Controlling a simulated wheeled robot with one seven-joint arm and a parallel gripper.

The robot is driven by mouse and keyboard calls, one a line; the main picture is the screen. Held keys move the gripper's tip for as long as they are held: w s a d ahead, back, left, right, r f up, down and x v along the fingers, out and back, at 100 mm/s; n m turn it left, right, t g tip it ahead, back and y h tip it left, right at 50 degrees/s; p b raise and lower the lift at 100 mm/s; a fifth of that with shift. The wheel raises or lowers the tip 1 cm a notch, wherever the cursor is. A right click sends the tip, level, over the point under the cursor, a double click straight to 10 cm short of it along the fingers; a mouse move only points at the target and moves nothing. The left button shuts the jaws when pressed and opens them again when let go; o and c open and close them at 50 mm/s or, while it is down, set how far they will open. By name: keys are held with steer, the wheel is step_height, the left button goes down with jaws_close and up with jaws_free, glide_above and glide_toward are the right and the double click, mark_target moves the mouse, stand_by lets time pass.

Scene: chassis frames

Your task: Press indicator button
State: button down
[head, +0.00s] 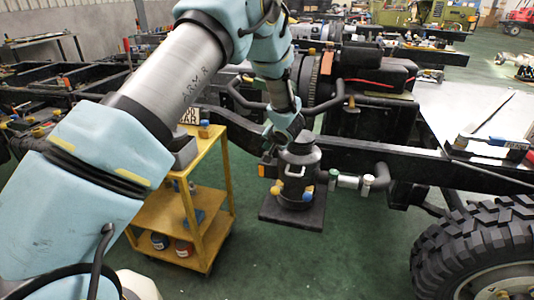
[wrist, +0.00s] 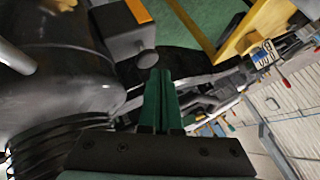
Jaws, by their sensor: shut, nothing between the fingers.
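In the wrist view a dark box (wrist: 120,28) with an orange edge strip carries a small round dark knob (wrist: 147,60), which looks like the button. My gripper (wrist: 160,72) has its green fingers together and empty, with the tips beside the knob in the picture. I cannot tell if they touch it. In the head view my gripper (head: 282,133) hangs at the left of a black cylindrical unit (head: 298,165). A small orange-marked box (head: 268,167) shows just below it. The knob cannot be made out there.
The black chassis rail (head: 345,152) runs behind, with a large tyre (head: 475,245) at the right. A yellow cart (head: 215,200) stands close to the left, with a number plate (wrist: 263,58) in the wrist view. Green floor (head: 345,250) is clear in front.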

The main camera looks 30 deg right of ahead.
steer(key=shift+f, duration=0.2)
steer(key=shift+f, duration=0.7)
stand_by(1.0)
steer(key=shift+r, duration=0.1)
steer(key=shift+r+p, duration=1.05)
steer(key=shift+p, duration=0.4)
step_height(320, 180, up, 5)
steer(key=p, duration=0.6)
